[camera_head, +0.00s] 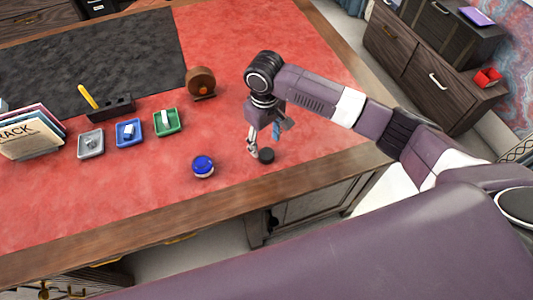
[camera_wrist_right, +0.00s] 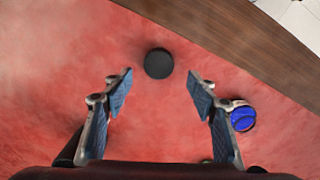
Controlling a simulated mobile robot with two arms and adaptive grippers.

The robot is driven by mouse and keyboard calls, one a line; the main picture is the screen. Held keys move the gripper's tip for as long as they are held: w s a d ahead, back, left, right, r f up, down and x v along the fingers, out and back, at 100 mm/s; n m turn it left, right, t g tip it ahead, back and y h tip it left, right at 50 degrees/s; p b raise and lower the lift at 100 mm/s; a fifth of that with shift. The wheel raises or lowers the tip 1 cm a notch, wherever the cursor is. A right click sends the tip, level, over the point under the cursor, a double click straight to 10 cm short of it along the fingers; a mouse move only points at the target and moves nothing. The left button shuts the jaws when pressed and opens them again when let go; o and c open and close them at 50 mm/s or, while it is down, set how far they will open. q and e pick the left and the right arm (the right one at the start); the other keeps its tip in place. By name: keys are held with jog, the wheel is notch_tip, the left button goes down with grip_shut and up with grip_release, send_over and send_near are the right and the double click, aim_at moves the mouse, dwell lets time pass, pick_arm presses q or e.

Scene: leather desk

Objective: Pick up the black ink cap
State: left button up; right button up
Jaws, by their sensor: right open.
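The black ink cap (camera_head: 267,155) is a small dark disc lying on the red leather desk top, near the front edge. It also shows in the right wrist view (camera_wrist_right: 158,63), apart from the fingers and just beyond the gap between their tips. My right gripper (camera_head: 262,148) points down beside the cap, close to it in the head view. In the right wrist view the right gripper (camera_wrist_right: 160,82) is open, with nothing between its fingers. A round pot with blue ink (camera_head: 203,166) stands left of the cap; the wrist view shows it (camera_wrist_right: 242,117) beside one finger. My left gripper is not in view.
Grey (camera_head: 91,143), blue (camera_head: 129,144) and green (camera_head: 167,133) trays with small items stand farther left. A brown round object (camera_head: 201,83) stands behind. The desk's wooden front edge (camera_head: 200,222) runs close to the cap. Red leather around the cap is clear.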

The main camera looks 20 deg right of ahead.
aim_at(267, 153)
jog(key=shift+d+f+p, duration=0.15)
jog(key=shift+f+p, duration=0.5)
jog(key=shift+f, duration=2.05)
jog(key=shift+s, duration=0.1)
jog(key=c, duration=0.9)
